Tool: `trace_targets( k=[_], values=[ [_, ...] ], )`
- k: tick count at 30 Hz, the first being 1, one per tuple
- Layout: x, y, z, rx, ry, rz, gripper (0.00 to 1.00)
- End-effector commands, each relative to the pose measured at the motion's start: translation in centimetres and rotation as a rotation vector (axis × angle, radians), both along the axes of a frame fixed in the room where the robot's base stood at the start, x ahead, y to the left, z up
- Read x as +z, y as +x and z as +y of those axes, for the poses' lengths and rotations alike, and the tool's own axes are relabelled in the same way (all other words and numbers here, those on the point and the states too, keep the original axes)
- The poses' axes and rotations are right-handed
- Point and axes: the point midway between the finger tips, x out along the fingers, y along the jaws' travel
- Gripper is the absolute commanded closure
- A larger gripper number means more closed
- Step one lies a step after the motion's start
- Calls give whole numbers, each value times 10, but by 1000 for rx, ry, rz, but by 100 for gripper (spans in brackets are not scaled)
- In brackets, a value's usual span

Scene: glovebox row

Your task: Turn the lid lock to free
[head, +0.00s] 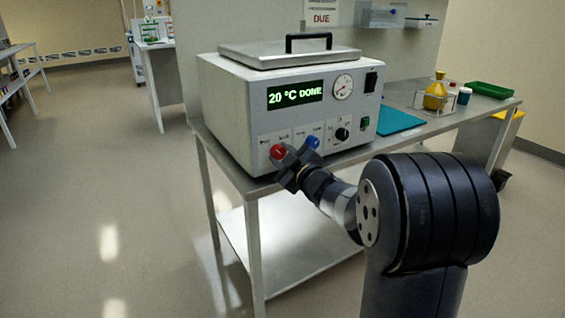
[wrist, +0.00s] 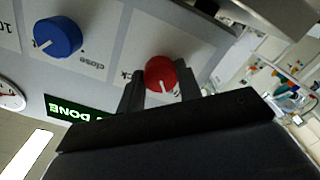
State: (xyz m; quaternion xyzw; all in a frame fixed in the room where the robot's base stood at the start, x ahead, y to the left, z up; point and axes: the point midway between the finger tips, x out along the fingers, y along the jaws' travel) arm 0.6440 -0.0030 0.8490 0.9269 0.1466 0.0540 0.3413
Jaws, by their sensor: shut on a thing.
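The lid lock appears to be the red knob (head: 278,151) on the front panel of the grey bath unit (head: 225,115). It also shows in the wrist view (wrist: 160,72), with a white pointer line on its face and a partly hidden label ending in "ck" beside it. My gripper (head: 289,164) is at the panel, its two fingers (wrist: 160,88) on either side of the red knob and shut on it. Part of the label is hidden by a finger. The flat lid (head: 270,55) with a black handle lies on top of the unit.
A blue knob (head: 312,142) sits close beside the red one, and a black dial (head: 342,134) is further right. The display (head: 295,94) reads "20 °C DONE". A blue mat (head: 400,121), a yellow flask (head: 435,95) and a green tray (head: 490,90) are on the bench to the right.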

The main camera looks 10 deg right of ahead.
Motion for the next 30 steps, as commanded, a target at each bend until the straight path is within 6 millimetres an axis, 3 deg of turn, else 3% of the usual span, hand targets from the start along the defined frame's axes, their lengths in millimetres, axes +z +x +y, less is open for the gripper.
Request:
trace_targets(
  k=[23, 24, 30],
  values=[
    [0, 0, 0, 1, -92, -29, 89],
    [0, 0, 0, 1, -92, -29, 63],
    [0, 0, 0, 1, -92, -29, 47]
  ],
)
